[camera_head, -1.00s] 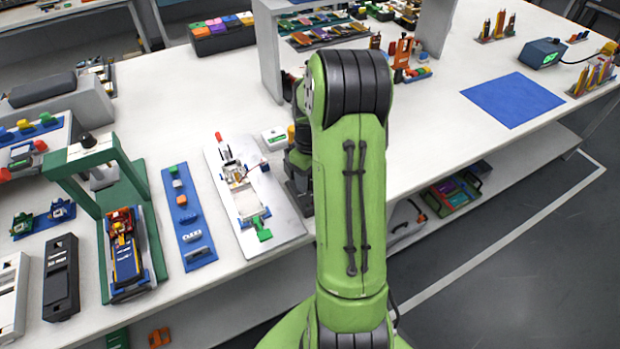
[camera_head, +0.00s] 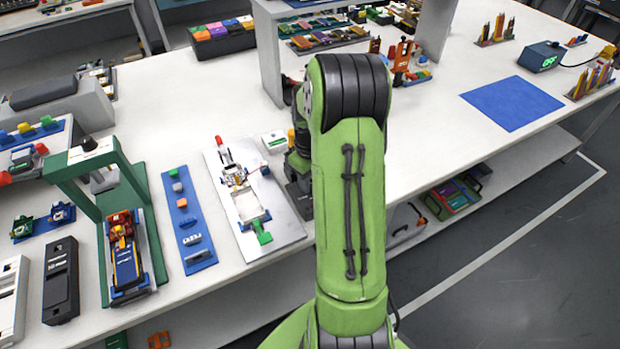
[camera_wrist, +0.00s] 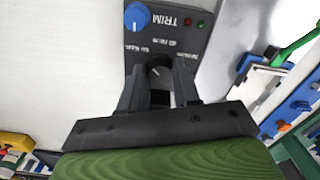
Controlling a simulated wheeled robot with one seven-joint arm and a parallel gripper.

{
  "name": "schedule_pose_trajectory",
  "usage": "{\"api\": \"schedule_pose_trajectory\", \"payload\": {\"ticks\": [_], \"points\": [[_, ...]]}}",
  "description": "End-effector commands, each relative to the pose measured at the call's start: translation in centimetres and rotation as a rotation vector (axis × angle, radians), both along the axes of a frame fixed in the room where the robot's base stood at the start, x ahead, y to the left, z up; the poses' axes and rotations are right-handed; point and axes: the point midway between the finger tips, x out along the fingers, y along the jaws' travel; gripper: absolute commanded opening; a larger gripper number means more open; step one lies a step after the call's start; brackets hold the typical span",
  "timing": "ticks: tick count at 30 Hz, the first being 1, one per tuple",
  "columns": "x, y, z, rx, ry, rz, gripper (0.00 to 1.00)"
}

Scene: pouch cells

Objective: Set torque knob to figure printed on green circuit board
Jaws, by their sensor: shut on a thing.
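In the wrist view a dark control panel (camera_wrist: 188,40) has upside-down white lettering, "TRIM" and small N·cm marks. My gripper (camera_wrist: 161,78) is shut on a dark round knob (camera_wrist: 160,70) with a pale pointer line on its top. The fingers stand on either side of the knob and hide part of it. A blue knob (camera_wrist: 137,17) with a white line sits above it on the same panel. In the head view my arm hides the gripper and most of the panel. I cannot make out a green circuit board with a legible figure.
A white tray (camera_head: 285,231) with an assembly lies left of my arm. A small white-and-green block (camera_head: 275,141) is behind it. A blue strip (camera_head: 191,221) and a green frame (camera_head: 88,202) stand further left. A blue mat (camera_head: 511,103) and a green-lit display box (camera_head: 541,56) are at right.

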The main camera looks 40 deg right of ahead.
Motion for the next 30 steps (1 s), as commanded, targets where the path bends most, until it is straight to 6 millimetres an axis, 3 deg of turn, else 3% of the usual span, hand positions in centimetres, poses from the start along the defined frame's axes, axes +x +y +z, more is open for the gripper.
{"api": "schedule_pose_trajectory", "payload": {"ticks": [30], "points": [[0.12, 0.14, 0.13, 0.0, -0.002, -0.903, 0.01]]}}
